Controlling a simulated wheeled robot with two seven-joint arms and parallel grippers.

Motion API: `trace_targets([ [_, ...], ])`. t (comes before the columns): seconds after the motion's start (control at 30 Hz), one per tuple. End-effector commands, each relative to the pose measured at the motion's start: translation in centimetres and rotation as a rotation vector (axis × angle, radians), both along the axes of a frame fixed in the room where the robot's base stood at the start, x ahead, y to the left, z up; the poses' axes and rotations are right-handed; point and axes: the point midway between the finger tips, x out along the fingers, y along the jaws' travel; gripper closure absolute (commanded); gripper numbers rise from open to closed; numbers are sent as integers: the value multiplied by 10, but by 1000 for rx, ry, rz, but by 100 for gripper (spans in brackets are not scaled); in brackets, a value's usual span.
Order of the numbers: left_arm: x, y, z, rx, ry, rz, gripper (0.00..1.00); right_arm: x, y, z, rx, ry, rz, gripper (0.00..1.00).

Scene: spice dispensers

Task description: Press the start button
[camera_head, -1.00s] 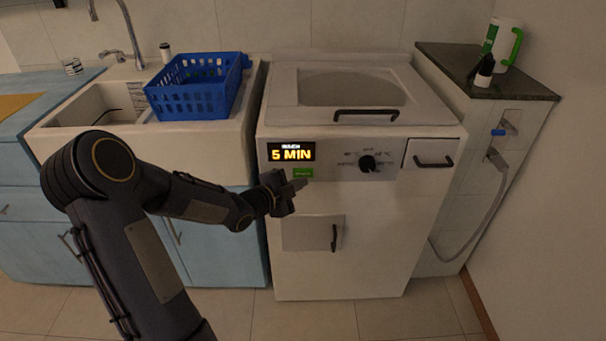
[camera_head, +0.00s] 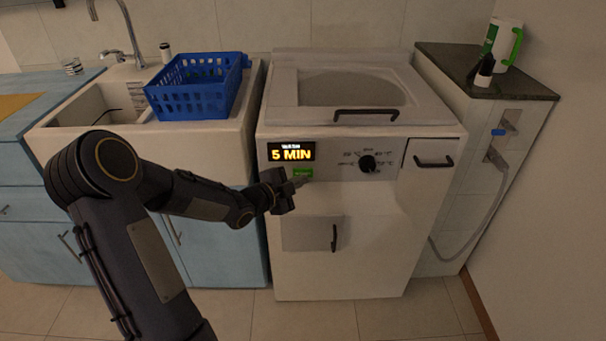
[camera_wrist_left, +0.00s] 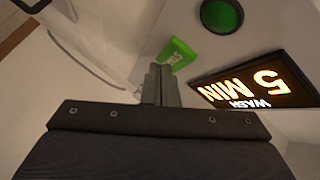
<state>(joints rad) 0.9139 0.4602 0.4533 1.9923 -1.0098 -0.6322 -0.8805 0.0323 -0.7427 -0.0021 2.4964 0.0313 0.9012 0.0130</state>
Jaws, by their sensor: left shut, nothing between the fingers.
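The green start button (camera_head: 303,173) is on the front panel of the white washing machine (camera_head: 380,230), just below the display (camera_head: 291,152) that reads "WASH 5 MIN". My left gripper (camera_head: 298,182) is shut and empty, with its fingertips right at the button in the head view. In the left wrist view the closed fingertips (camera_wrist_left: 161,75) overlap the lower edge of the green button (camera_wrist_left: 178,54). I cannot tell whether they touch it. The display (camera_wrist_left: 258,87) also shows there, upside down. My right gripper is not in view.
A black knob (camera_head: 367,163) is right of the display. The machine's lid handle (camera_head: 366,114), drawer handle (camera_head: 434,162) and small door handle (camera_head: 334,238) stick out. A blue basket (camera_head: 195,100) stands by the sink at left. A hose (camera_head: 490,200) hangs at right.

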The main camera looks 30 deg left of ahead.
Motion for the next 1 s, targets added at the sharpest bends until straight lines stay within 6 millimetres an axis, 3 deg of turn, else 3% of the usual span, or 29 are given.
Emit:
trace_targets([
  [1.0,7,4,0,0,0,0,100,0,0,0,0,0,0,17],
])
